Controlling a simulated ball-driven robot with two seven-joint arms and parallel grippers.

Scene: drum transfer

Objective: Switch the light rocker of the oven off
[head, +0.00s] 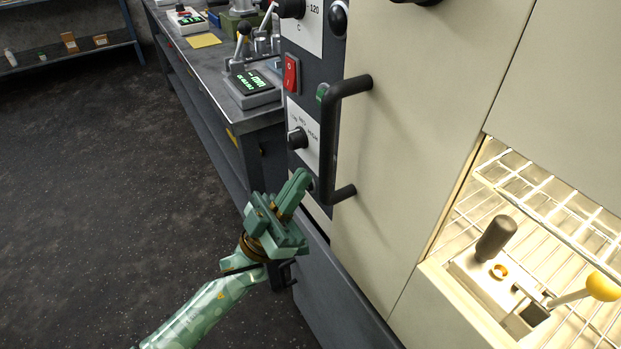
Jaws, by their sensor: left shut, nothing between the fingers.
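The oven (440,110) stands at the right with its cream door closed. Its window shows a lit interior. A red rocker (291,73) sits on the oven's dark control strip, left of the door handle; I cannot tell whether it is the light rocker. My green left gripper (300,180) is shut and empty, pointing up at the lower part of the strip, below the lower knob. It covers part of the panel there, so any switch behind it is hidden. I cannot tell whether its tips touch the panel. My right gripper is out of view.
A black door handle (330,140) stands out just right of the gripper. A dark knob (298,138) is above it. A bench (205,75) with a green-lit display device (252,84) stands behind at left. The dark floor (90,190) at left is clear.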

